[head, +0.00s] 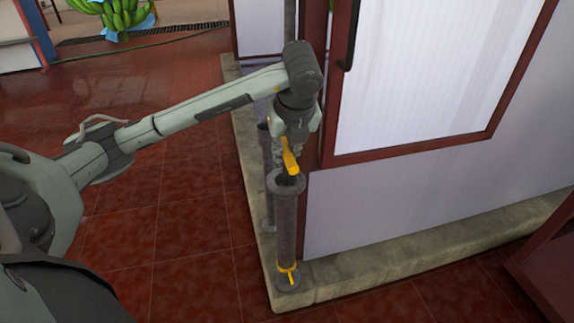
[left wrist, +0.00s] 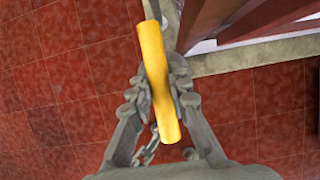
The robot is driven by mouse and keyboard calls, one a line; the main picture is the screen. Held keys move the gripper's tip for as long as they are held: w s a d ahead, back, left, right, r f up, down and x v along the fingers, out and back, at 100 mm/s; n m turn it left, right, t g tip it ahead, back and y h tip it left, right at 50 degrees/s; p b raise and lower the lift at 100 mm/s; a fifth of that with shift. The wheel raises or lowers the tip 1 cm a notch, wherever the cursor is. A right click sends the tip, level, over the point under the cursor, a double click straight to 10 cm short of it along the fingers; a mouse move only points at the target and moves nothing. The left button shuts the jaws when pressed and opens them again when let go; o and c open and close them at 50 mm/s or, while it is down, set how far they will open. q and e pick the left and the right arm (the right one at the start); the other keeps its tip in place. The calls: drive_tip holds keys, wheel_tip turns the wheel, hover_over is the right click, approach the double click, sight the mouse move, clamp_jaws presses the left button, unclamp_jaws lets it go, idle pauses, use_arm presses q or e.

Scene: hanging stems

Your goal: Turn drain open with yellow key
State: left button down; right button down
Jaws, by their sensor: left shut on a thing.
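The yellow key (head: 290,158) shows as a yellow bar at the top of a grey upright pipe (head: 287,222) in the head view. My left gripper (head: 283,149) is shut on the bar, just above the pipe mouth. In the left wrist view the yellow key (left wrist: 157,75) lies slanted between both fingers of my left gripper (left wrist: 158,92). A dark part shows below the bar at the pipe mouth; I cannot tell how deep it sits. A yellow piece (head: 288,274) is at the pipe's foot. The drain opening is not clearly visible. My right gripper is not in view.
A second grey pipe (head: 269,205) stands close behind. A white wall panel (head: 400,200) with a red-brown frame is right of the pipe, on a stone curb (head: 345,271). Red tiled floor (head: 180,240) on the left is clear.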

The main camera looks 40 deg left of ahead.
use_arm(q)
drive_tip(key=shift+f+m+b, duration=0.1)
drive_tip(key=shift+m+b, duration=0.2)
drive_tip(key=shift+b, duration=0.15)
drive_tip(key=m+t+h+b, duration=0.1)
drive_tip(key=m+b, duration=0.1)
drive_tip(key=m, duration=0.1)
drive_tip(key=shift+m+h+b, duration=0.3)
drive_tip(key=shift+m+b, duration=0.2)
drive_tip(key=shift+m, duration=0.1)
drive_tip(key=shift+m+h+b, duration=0.3)
drive_tip(key=shift+m+b, duration=0.4)
drive_tip(key=shift+m+t+h+b, duration=0.35)
drive_tip(key=shift+m+b, duration=0.4)
drive_tip(key=shift+m, duration=0.25)
drive_tip(key=shift+m+h, duration=0.35)
drive_tip(key=shift+m, duration=0.35)
